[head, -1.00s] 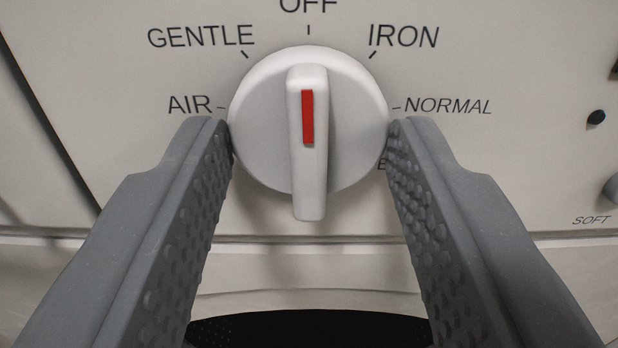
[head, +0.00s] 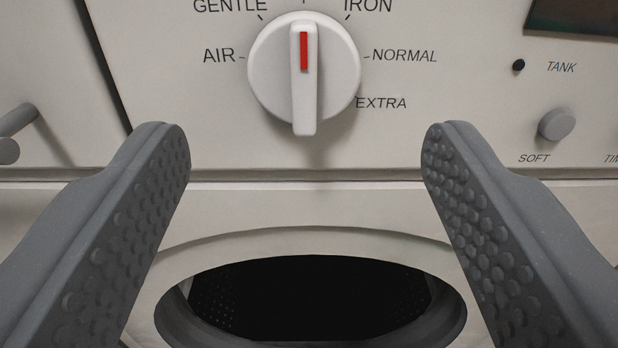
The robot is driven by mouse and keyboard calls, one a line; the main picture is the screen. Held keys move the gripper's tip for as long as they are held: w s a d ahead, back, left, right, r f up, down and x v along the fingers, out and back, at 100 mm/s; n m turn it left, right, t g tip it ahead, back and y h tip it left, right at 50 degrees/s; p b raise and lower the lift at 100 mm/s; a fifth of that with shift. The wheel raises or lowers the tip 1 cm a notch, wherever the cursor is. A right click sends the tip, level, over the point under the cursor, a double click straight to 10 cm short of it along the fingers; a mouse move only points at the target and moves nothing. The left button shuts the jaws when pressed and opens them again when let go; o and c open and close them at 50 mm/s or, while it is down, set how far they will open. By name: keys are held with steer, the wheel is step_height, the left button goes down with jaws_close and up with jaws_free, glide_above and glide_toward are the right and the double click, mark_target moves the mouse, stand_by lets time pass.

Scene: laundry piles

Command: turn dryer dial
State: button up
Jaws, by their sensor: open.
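The dryer dial (head: 276,75) is a round white knob with a raised grip bar and a red mark, on the dryer's light front panel. The red mark points straight up, between the GENTLE and IRON labels. AIR, NORMAL and EXTRA labels also show around it. My gripper (head: 306,155) is open and empty, with its grey, bumpy fingers spread wide. The fingertips sit to either side and lower in the picture than the dial, and do not touch it.
Below the panel is the dryer's round opening (head: 172,304), dark inside. To the right are a small grey button (head: 556,124) labelled SOFT and a dark dot (head: 518,65) near TANK. A grey handle-like part (head: 18,118) stands at the left edge.

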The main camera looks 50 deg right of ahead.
steer(key=b+v, duration=0.1)
steer(key=v, duration=0.7)
steer(key=shift+s+a, duration=0.3)
steer(key=w+a+r+t+y+b, duration=0.3)
steer(key=w+a+r+y, duration=0.3)
steer(key=w+r, duration=0.4)
steer(key=s+a+r+n+t+y+b, duration=0.1)
steer(key=a+r+n+t+y, duration=0.2)
steer(key=r, duration=0.9)
steer(key=s+a+r+n+y+b, duration=0.15)
steer(key=a+r+n+y, duration=0.35)
steer(key=r, duration=0.6)
steer(key=s+d+r+n+b, duration=0.1)
steer(key=s+d+r, duration=0.1)
steer(key=s+r, duration=0.4)
steer(key=s+d+r+n+g+b, duration=0.1)
steer(key=s+r, duration=0.6)
steer(key=s, duration=0.8)
steer(key=shift+d+g+b, duration=0.3)
steer(key=shift+d+b, duration=0.5)
